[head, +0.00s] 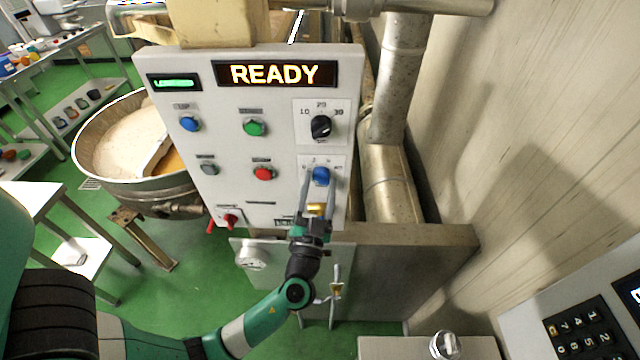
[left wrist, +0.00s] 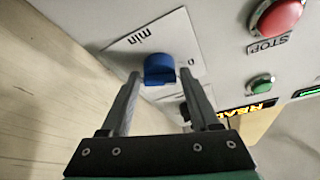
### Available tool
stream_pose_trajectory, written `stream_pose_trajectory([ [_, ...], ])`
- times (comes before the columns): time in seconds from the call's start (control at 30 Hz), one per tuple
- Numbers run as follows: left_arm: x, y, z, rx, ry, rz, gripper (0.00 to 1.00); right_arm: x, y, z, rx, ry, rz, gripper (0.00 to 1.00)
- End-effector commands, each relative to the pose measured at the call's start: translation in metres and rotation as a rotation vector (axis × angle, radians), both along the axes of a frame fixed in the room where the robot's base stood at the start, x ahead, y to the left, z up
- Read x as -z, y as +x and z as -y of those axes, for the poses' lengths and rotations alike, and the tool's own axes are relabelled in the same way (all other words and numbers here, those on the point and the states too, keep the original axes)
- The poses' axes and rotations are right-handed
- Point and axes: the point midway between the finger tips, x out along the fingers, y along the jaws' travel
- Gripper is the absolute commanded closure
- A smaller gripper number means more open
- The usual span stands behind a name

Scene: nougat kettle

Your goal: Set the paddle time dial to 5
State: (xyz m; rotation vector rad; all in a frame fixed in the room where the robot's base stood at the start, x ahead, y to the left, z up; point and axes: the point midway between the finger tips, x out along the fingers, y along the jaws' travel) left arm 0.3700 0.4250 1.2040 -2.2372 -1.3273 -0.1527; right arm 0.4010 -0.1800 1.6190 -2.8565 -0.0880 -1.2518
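The blue dial (head: 321,176) sits on a white scale plate low on the right of the control panel. In the left wrist view the dial (left wrist: 159,70) has "min" and a "0" printed near it. Its pointer setting cannot be read. My left gripper (head: 318,180) is open, its fingers reaching up the panel to either side of the dial. In the left wrist view the fingertips (left wrist: 160,76) flank the knob, with small gaps showing on both sides. My right gripper is in neither view.
The control panel (head: 225,100) shows READY. A black dial (head: 321,127) sits above the blue one, with green (head: 254,128) and red (head: 264,174) buttons to the left. A kettle (head: 120,140) stands left of the panel. A keypad (head: 585,335) is at lower right.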

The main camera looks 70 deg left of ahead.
Motion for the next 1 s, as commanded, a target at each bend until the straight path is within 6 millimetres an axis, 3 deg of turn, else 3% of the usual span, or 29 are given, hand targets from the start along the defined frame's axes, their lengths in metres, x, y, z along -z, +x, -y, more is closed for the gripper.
stream_pose_trajectory([
  [0.03, 0.000, 0.000, 0.000, 0.000, 0.000, 0.000, 0.48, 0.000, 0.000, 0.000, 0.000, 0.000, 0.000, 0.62],
  [0.33, 0.000, 0.000, 0.000, 0.000, 0.000, 0.000, 1.00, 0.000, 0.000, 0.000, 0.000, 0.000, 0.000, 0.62],
  [0.67, -0.001, -0.001, 0.000, 0.001, 0.014, -0.032, 1.00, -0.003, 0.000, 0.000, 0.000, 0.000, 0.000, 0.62],
  [1.0, -0.004, -0.002, -0.001, 0.001, 0.096, -0.216, 1.00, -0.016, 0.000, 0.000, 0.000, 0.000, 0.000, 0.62],
])
